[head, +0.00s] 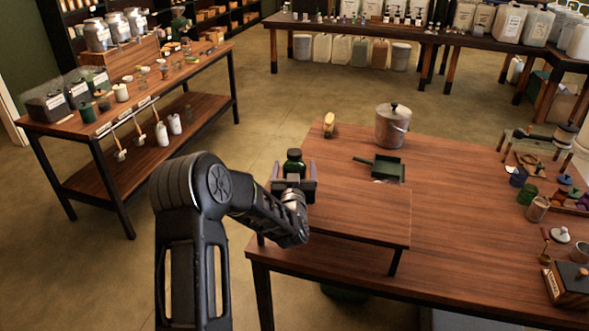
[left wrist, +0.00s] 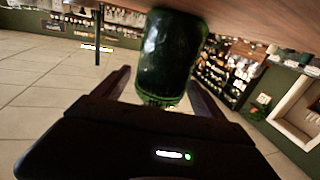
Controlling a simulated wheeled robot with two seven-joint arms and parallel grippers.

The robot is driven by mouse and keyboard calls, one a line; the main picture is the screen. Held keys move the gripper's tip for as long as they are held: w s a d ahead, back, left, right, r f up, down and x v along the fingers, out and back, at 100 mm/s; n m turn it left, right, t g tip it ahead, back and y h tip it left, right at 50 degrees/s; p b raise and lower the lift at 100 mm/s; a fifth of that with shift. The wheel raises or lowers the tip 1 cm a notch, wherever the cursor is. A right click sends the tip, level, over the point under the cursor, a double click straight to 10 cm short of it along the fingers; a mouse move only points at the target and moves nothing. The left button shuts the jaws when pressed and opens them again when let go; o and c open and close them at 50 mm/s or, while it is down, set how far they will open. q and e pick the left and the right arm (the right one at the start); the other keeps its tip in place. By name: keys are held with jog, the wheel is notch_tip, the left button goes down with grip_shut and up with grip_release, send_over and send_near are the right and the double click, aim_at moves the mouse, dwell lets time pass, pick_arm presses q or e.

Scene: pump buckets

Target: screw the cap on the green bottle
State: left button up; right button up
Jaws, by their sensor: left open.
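The green bottle (head: 294,162) stands upright at the left edge of the table, with a dark top. In the left wrist view the dark green, glossy bottle (left wrist: 168,55) fills the middle, with the picture turned so that the table is at the top. My left gripper (head: 293,174) is open, with one finger on each side of the bottle. The fingers of the left gripper (left wrist: 161,84) show gaps beside the bottle in the wrist view. Whether the dark top is a separate cap, I cannot tell. My right gripper is not in view.
A raised wooden board (head: 350,215) stands on the table just right of the bottle. Behind it are a green dustpan-like tray (head: 386,166), a lidded metal bucket (head: 392,127) and a yellow object (head: 329,125).

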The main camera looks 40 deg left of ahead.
pick_arm(q)
jog(key=shift+r, duration=0.2)
jog(key=shift+s+d+f, duration=0.1)
jog(key=shift+s+d, duration=0.05)
jog(key=shift+s, duration=0.05)
jog(key=b+v, duration=0.2)
jog(key=v, duration=0.8)
jog(key=shift+d+b, duration=0.15)
jog(key=shift+b, duration=0.2)
jog(key=shift+s+d, duration=0.35)
jog(key=shift+s, duration=0.25)
